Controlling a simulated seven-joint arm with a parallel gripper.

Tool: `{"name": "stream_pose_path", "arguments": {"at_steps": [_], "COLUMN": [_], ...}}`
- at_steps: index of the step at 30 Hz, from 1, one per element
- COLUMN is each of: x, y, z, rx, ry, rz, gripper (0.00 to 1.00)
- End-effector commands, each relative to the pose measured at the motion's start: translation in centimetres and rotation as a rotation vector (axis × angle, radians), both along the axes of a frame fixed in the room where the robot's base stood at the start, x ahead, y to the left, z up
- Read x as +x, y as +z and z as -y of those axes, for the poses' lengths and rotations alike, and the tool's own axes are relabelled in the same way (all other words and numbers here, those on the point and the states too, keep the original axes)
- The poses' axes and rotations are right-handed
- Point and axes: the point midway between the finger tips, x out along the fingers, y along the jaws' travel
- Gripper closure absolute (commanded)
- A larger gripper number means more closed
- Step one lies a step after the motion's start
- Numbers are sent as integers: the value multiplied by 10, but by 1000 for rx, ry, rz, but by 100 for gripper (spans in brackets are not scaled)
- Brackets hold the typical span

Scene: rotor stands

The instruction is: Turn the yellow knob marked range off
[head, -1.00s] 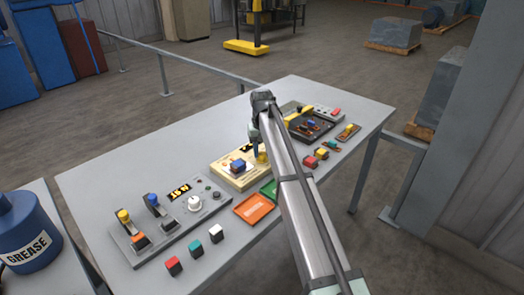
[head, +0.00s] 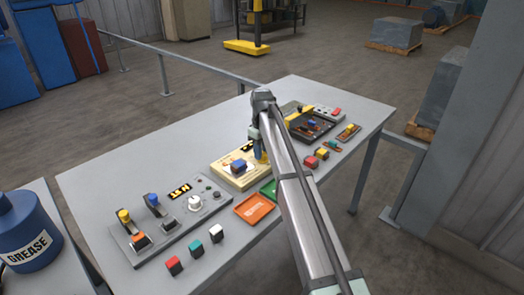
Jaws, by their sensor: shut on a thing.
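The yellow knob (head: 259,157) sits at the right end of a cream panel (head: 226,175) on the table. My gripper (head: 259,150) points down over it and is shut on it. My arm hides the right part of the panel. The marking on the knob is too small to read. A blue block-like part (head: 239,166) stands on the middle of the same panel.
A grey control panel (head: 216,207) with a white knob (head: 194,203) and yellow and blue levers is at the left. Orange (head: 254,208) and green trays lie in front. A dark tray (head: 310,128) is at the right.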

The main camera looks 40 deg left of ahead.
Motion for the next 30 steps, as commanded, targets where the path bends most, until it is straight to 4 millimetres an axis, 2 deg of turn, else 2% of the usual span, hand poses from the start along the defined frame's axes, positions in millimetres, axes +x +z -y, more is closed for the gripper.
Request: {"name": "stream_pose_path", "arguments": {"at_steps": [14,15,22,30], "x": [0,0,0,0], "y": [0,0,0,1], "z": [0,0,0,0], "rx": [0,0,0,0], "ry": [14,14,13,12], "rz": [1,1,0,0], "gripper": [95,61,39,39]}}
